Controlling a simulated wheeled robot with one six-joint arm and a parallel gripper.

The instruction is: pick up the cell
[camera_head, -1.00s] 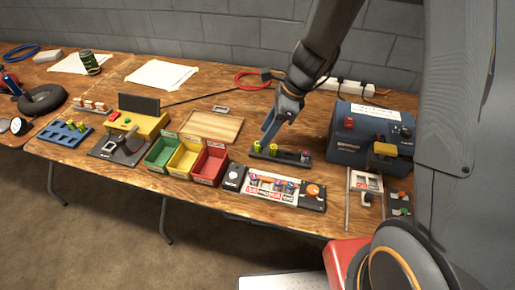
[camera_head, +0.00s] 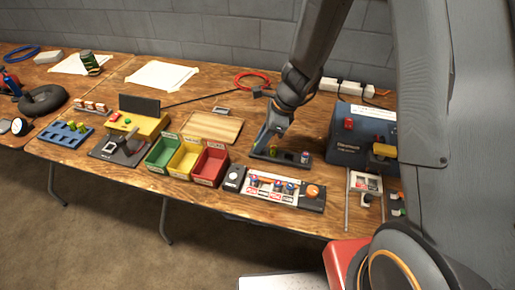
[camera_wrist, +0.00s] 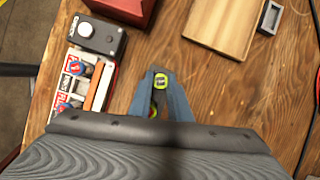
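A black rack (camera_head: 288,157) stands on the bench and holds upright cells. One yellow-green cell (camera_head: 273,151) shows beside my fingers in the head view; a reddish-topped piece (camera_head: 304,156) sits at the rack's right end. My gripper (camera_head: 261,148) points down at the rack's left end and hides the leftmost cell there. I cannot tell whether the fingers touch the cell.
Green, yellow and red bins (camera_head: 186,161) stand left of the rack. A dark panel with labelled slots (camera_head: 274,188) lies in front. A wooden tray (camera_head: 212,127) lies behind left, and a blue-grey charger box (camera_head: 360,136) stands to the right.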

